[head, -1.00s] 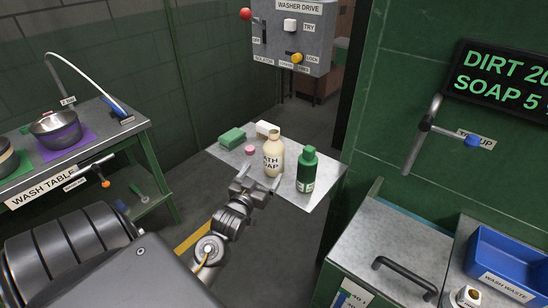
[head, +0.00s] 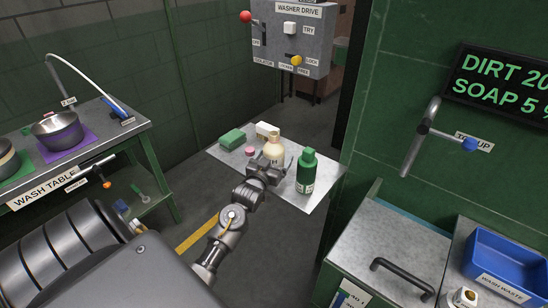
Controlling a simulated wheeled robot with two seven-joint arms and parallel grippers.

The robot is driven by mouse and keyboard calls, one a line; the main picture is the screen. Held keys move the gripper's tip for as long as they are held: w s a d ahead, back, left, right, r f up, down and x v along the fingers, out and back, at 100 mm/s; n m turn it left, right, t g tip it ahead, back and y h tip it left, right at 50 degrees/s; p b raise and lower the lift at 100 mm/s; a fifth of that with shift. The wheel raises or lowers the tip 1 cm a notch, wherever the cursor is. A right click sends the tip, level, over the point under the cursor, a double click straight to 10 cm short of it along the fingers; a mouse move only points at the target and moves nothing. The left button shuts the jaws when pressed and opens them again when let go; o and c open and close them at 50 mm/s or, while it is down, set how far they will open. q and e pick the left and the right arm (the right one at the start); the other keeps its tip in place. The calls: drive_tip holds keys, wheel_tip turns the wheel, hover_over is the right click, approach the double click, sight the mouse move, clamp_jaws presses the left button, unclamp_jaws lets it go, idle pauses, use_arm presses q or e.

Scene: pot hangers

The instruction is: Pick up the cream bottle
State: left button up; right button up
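The cream bottle (head: 274,146) stands upright on the small grey shelf (head: 314,197), beside the green bottle (head: 306,172). My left gripper (head: 270,164) is at its near side, in front of its lower half. The gripper hides most of the bottle's label and base. One finger shows at the bottle's left side, and the other is near its right side, close to the green bottle. Whether the fingers touch or grip the bottle cannot be seen. My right gripper is not in view.
A green sponge (head: 232,138), a pink piece (head: 250,151) and a white block (head: 265,129) lie left of and behind the bottle. The washer drive panel (head: 290,38) hangs above. The wash table (head: 100,150) is at left, and a blue bin (head: 507,262) at right.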

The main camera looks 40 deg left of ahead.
use_arm(q)
drive_tip(key=shift+w, duration=0.1)
drive_tip(key=c, duration=1.2)
drive_tip(key=shift+c, duration=0.6)
drive_tip(key=shift+r, duration=0.15)
